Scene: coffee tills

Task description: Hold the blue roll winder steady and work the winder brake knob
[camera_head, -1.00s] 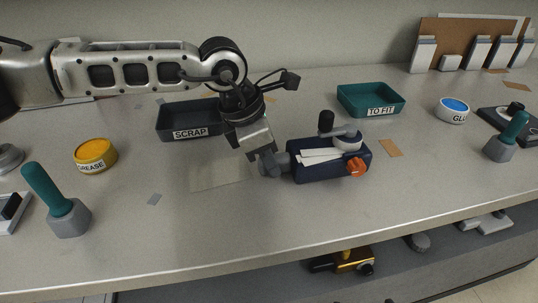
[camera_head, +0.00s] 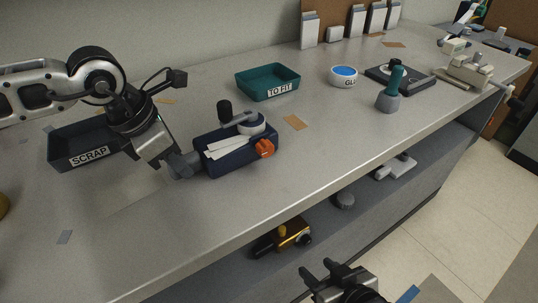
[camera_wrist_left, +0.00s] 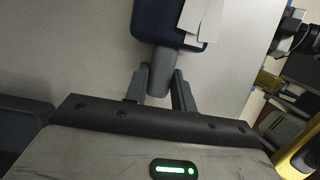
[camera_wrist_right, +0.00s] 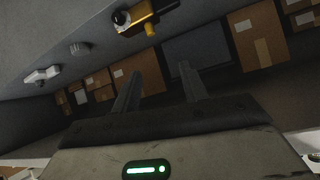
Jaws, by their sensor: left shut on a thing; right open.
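The blue roll winder (camera_head: 232,158) sits on the bench, with a black-knobbed crank and white paper strips on top. Its orange brake knob (camera_head: 264,148) is on the right end, facing the front. My left gripper (camera_head: 178,168) is shut on the winder's grey stub handle at its left end. In the left wrist view the two fingers (camera_wrist_left: 159,88) are on either side of the grey handle, below the blue body (camera_wrist_left: 165,22). My right gripper (camera_head: 322,272) is open and empty, low in front of the bench; its spread fingers (camera_wrist_right: 158,85) also show in the right wrist view.
The SCRAP tray (camera_head: 62,157) is left of the winder, and the TO FIT tray (camera_head: 268,83) is behind it. A glue tub (camera_head: 344,76) and a teal-handled tool (camera_head: 391,90) stand to the right. A yellow device (camera_head: 284,236) lies on the lower shelf under the bench edge.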

